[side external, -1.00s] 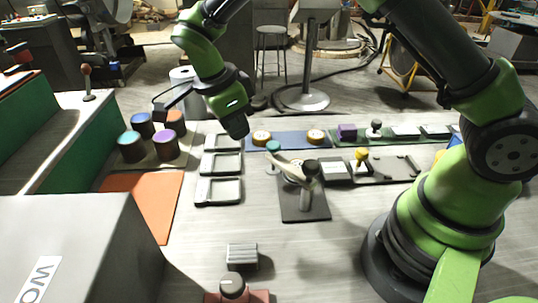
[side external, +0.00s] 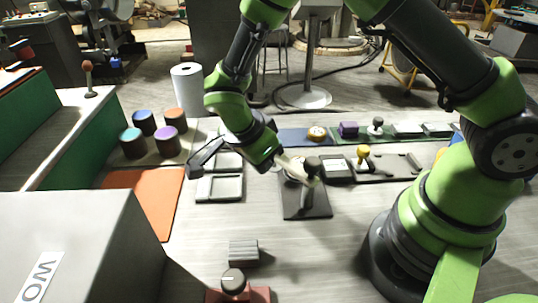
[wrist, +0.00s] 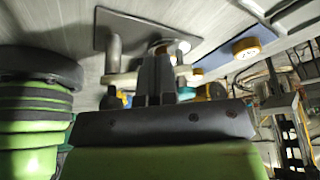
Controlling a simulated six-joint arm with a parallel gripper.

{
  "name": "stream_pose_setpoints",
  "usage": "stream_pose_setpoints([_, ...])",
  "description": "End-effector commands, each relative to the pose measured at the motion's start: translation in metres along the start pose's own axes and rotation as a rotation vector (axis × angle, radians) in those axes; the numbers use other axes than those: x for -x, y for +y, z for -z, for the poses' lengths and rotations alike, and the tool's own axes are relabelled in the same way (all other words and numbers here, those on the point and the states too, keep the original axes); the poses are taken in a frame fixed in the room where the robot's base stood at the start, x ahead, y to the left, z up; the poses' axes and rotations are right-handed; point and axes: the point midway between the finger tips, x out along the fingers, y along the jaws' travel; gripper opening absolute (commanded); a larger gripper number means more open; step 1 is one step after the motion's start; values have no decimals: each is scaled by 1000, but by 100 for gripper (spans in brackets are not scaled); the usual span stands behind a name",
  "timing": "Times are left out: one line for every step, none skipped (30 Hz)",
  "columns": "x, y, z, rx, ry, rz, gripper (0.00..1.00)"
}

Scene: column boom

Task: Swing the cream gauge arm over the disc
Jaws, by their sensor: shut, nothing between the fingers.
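The cream gauge arm (side external: 293,166) reaches up-left from a grey post with a black knob (side external: 312,163). The post stands on a dark base plate (side external: 308,208). My gripper (side external: 278,162) is at the outer end of the cream arm and hides part of it; I cannot tell whether they touch. In the wrist view my shut, empty fingers (wrist: 156,62) cross in front of the cream arm (wrist: 124,79), which shows on both sides.
Grey trays (side external: 220,187) lie left of the plate. A yellow-knobbed fixture (side external: 363,152) stands to the right. A blue strip with a yellow disc-shaped part (side external: 317,133) lies behind. A ribbed grey block (side external: 243,252) is in front. Colored jars (side external: 168,141) stand at left.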

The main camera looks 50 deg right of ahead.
Motion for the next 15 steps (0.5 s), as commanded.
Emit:
stream_pose_setpoints([-2,0,6,-3,1,-2,0])
stream_pose_setpoints([-3,0,9,-2,1,-2,0])
stream_pose_setpoints([-4,0,11,-2,0,-1,0])
stream_pose_setpoints([-5,0,13,-2,0,-1,0])
stream_pose_setpoints([-5,0,14,-2,0,-1,0])
stream_pose_setpoints([-6,0,16,-1,0,-1,0])
stream_pose_setpoints([-6,0,16,0,0,-1,0])
stream_pose_setpoints([-6,0,17,0,0,0,0])
stream_pose_setpoints([-6,0,17,1,0,0,0])
stream_pose_setpoints([-6,0,17,1,0,0,0])
stream_pose_setpoints([-6,0,17,1,0,0,0])
stream_pose_setpoints([-6,0,17,1,0,0,0])
stream_pose_setpoints([-6,0,17,1,0,0,0])
stream_pose_setpoints([-6,0,17,1,0,0,0])
stream_pose_setpoints([-6,0,17,1,0,0,0])
